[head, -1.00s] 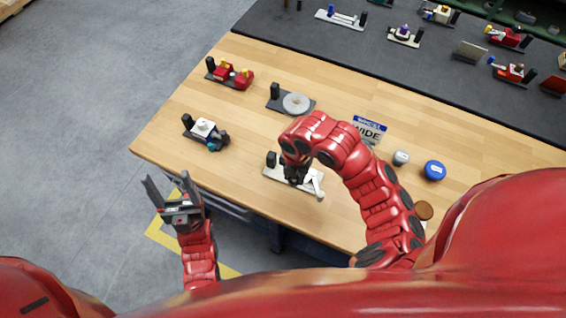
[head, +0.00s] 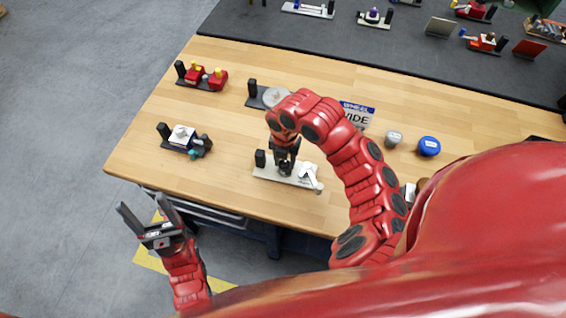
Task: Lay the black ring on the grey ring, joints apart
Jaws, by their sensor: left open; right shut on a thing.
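My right gripper (head: 286,163) points down over a white plate (head: 268,175) with a black post and a white angular part. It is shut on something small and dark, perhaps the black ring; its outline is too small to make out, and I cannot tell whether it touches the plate. I cannot make out a grey ring for certain. A round grey disc (head: 274,97) lies on a dark plate behind, its right side close to my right arm in the picture. My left gripper (head: 146,213) is open and empty, in front of the table's near left edge.
A red and yellow assembly (head: 205,76) and a white and dark assembly (head: 184,139) stand on the left of the wooden table (head: 225,185). A sign (head: 355,115), a grey knob (head: 393,138) and a blue round part (head: 429,146) lie right.

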